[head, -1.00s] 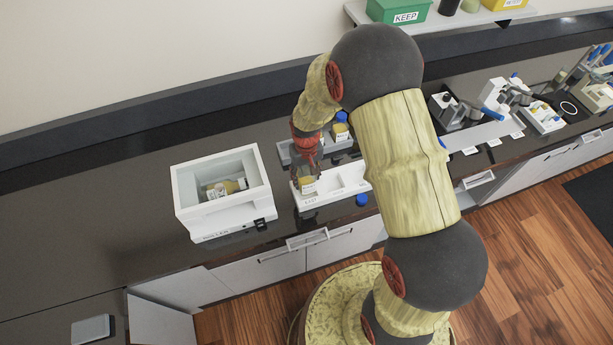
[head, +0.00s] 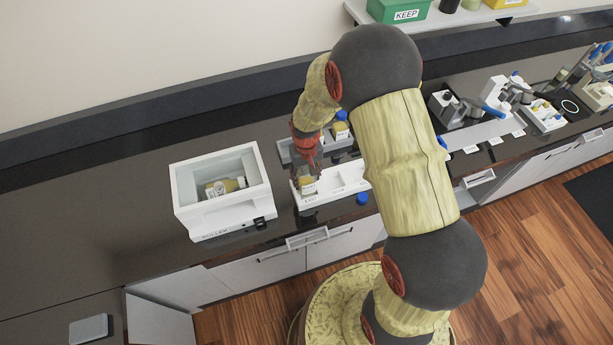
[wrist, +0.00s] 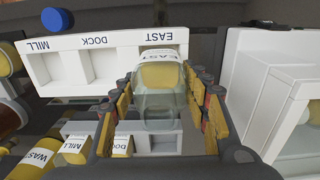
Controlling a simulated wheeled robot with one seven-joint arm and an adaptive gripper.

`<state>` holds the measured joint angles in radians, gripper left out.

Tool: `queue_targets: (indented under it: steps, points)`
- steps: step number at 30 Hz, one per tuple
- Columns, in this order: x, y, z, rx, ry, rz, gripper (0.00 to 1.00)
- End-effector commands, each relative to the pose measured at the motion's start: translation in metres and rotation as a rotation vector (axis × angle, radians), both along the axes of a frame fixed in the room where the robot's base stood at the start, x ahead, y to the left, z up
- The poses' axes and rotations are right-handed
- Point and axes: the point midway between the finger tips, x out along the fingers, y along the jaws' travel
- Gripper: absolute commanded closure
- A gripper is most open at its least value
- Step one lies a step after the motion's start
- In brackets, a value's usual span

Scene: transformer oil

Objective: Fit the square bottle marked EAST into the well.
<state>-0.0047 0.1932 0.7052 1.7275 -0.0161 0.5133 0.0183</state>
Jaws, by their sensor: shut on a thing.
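The square bottle marked EAST (wrist: 160,82), clear with yellow contents and a white label, is between the fingers of my gripper (wrist: 160,98) in the wrist view. My gripper is shut on it. In the head view the bottle (head: 307,186) is upright under my gripper (head: 308,168), at the left end of the white block (head: 330,198). The block also shows in the wrist view (wrist: 120,42), with wells marked MILL, DOCK and EAST. The bottle is at the EAST well, which it largely hides. I cannot tell how deep it sits.
A white box marked ROLLER (head: 222,215) stands to the left with a yellow bottle (head: 226,187) lying inside. A grey rack with blue-capped bottles (head: 341,130) is behind the block. A loose blue cap (head: 361,199) lies in front. The counter left of the box is clear.

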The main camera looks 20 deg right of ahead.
Motion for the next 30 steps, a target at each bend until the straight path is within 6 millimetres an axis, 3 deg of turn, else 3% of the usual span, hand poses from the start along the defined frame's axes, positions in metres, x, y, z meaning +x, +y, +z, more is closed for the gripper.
queue_targets:
  steps: [30]
  points:
    - [0.001, 0.0, -0.023, 0.0, -0.001, 0.0, 1.0]
